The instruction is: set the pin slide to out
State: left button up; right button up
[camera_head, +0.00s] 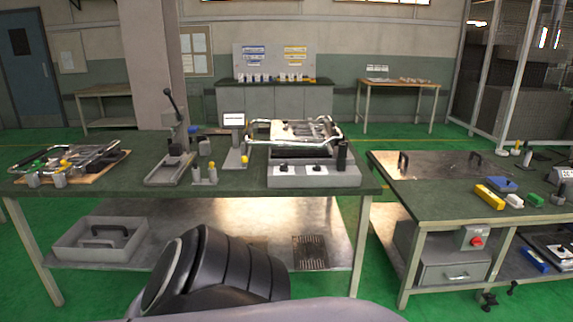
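I cannot single out the pin slide for certain at this distance. A grey fixture block (283,181) with two white plates on its front and a black upright post (342,155) stands at the right end of the left green-topped bench. A metal-tube frame (294,131) rests on top of it. Neither gripper is in view. A black ribbed part of my own body fills the bottom middle.
The left bench (120,189) also bears a board with metal tubes (70,163) and has a grey tray (98,240) on its lower shelf. A right bench (420,195) carries yellow and blue items and a red button box (475,238) below. A gap of green floor separates the benches.

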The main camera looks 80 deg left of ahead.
aim_at(170, 162)
jog(key=u, duration=3.1)
